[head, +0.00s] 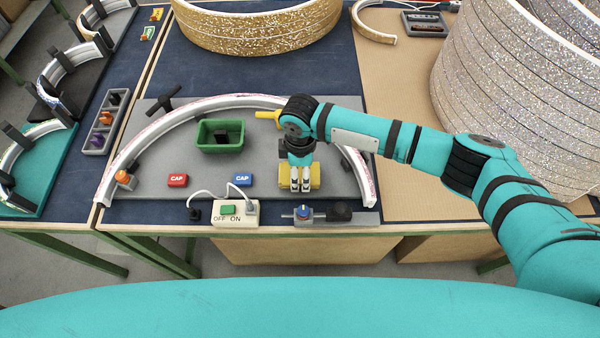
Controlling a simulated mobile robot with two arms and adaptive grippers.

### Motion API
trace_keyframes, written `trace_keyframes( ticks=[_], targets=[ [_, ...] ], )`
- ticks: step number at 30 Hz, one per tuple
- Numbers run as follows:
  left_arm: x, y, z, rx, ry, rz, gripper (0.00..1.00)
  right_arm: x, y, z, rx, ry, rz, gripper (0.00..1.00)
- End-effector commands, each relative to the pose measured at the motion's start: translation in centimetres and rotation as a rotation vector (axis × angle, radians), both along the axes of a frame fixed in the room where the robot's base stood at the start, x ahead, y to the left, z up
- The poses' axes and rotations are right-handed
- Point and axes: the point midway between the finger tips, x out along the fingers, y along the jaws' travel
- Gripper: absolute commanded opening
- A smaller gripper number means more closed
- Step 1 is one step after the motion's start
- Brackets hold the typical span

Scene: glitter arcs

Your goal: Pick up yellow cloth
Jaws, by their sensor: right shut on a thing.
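The yellow cloth (315,174) is a small folded yellow block at the front right of the grey board, inside the arc. My right gripper (300,186) points down at it and is shut on it. The fingers cover the middle of the cloth, and yellow shows on both sides of them. I cannot tell whether the cloth touches the board or is slightly raised. My left gripper is not in view.
A silvery glitter arc (150,125) curves around the grey board. Inside it are a green bin (210,147), a red CAP block (177,180) and a blue CAP block (242,179). A switch box (238,218) and a knob unit (304,213) sit along the front edge.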

Motion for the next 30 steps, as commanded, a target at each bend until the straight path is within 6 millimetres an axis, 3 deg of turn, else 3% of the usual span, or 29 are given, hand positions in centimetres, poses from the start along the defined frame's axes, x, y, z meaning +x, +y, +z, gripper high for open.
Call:
trace_keyframes(
  ticks=[8, 21, 30],
  targets=[
    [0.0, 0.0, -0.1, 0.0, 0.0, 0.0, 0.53, 0.1, 0.0, 0.8, 0.002, -0.002, -0.001, 0.36],
    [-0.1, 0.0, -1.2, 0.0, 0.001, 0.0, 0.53, 0.1, 0.0, 8.7, 0.001, -0.002, 0.0, 0.36],
    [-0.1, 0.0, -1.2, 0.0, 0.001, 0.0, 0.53, 0.0, 0.0, 10.1, 0.0, 0.0, -0.001, 0.36]
  ],
)
